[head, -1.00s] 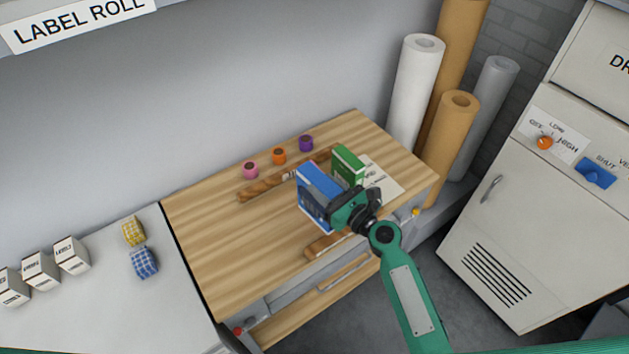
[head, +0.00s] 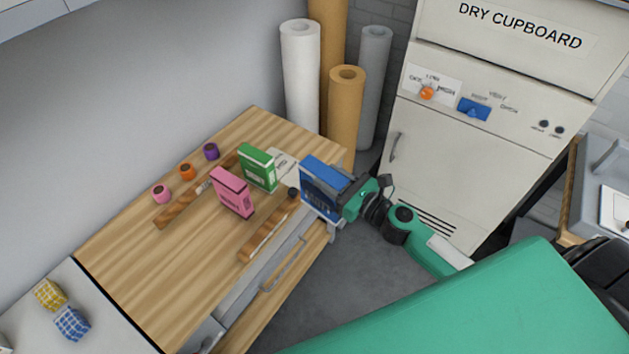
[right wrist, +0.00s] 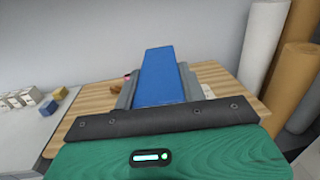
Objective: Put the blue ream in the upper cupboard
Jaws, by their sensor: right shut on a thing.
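The blue ream (head: 322,190) is a blue box with a white lower label, held upright at the front right edge of the wooden bench. My right gripper (head: 345,197) is shut on it. In the right wrist view the blue ream (right wrist: 162,77) stands between the fingers of my right gripper (right wrist: 160,95). The dry cupboard (head: 480,120) stands at the upper right. Its upper door (head: 500,60) bears the sign DRY CUPBOARD, and its lower door has a handle; both look shut. My left gripper is not in view.
The bench (head: 150,250) holds a pink ream (head: 233,192), a green ream (head: 258,167), two wooden rods and pink, orange and purple pots. White (head: 302,80) and tan (head: 345,115) rolls stand between bench and cupboard. Grey floor shows in front of the cupboard.

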